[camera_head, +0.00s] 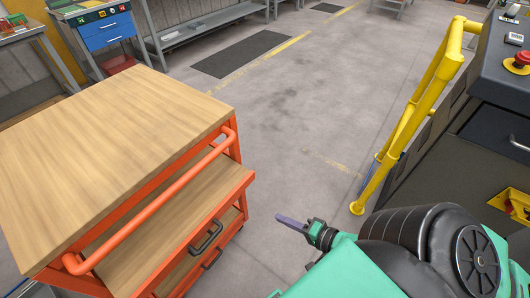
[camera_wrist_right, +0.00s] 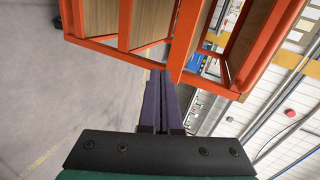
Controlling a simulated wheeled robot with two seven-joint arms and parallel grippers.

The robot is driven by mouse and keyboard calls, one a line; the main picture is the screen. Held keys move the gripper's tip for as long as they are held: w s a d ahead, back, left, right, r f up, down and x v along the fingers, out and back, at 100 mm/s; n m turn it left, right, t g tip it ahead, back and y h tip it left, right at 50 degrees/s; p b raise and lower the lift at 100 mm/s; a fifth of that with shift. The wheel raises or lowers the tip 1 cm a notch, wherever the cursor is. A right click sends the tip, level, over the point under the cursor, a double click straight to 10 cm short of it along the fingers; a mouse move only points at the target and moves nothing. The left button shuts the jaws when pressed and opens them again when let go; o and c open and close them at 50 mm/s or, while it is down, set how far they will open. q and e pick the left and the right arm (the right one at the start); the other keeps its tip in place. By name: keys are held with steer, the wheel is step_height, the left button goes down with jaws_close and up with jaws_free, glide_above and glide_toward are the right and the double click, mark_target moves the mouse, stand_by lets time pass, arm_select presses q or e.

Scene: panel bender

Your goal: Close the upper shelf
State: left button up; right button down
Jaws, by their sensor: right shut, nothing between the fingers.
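My right gripper (camera_head: 290,221) is shut and empty, with purple fingers. In the head view it is to the right of the shelf, apart from it over the floor. In the right wrist view the shut fingers (camera_wrist_right: 161,95) point toward the cart's orange frame (camera_wrist_right: 180,48) and wooden panels; whether they touch is unclear. My left gripper is not in view.
The cart's wooden top (camera_head: 100,125) is bare, with an orange push bar (camera_head: 160,200) along its side. A yellow railing (camera_head: 410,120) and dark machine (camera_head: 490,70) stand at right. The floor between is clear.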

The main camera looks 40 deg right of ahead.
step_height(320, 180, up, 2)
steer(key=w+r+m, duration=0.1)
steer(key=t+b, duration=0.1)
glide_toward(223, 183)
steer(key=shift+s+d+f, duration=0.3)
steer(key=shift+s+f, duration=0.2)
steer(key=shift+f, duration=0.1)
steer(key=shift+w+a, duration=0.15)
steer(key=shift+w, duration=0.3)
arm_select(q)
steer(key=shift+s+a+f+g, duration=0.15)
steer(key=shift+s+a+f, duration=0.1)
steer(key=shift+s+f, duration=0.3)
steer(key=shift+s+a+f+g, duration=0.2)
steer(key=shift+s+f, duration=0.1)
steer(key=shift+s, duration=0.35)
